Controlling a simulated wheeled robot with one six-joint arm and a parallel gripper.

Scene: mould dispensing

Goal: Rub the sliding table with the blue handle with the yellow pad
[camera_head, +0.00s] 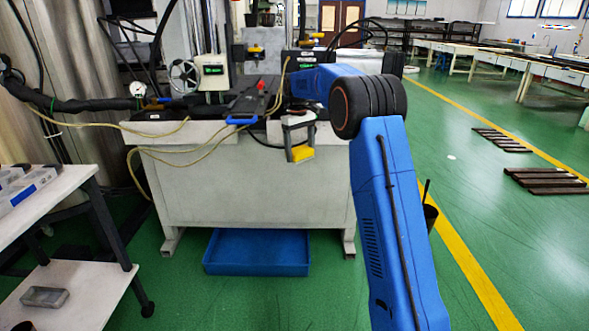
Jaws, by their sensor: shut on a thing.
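The sliding table (250,103) is a dark slab on top of the white machine, with a blue handle (241,120) at its front end and a small red part on top. My gripper (300,147) hangs in front of the machine's front edge, to the right of the blue handle and a little lower. It is shut on the yellow pad (303,154), which shows at its lower end. The pad appears apart from the sliding table. My arm hides part of the machine's right side.
The white machine base (240,185) stands ahead, with a blue tray (257,252) on the floor under it. A beige cable (195,155) droops across its front. A white-topped bench (45,192) stands at left. Green floor at right is open, with wooden pallets (545,180).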

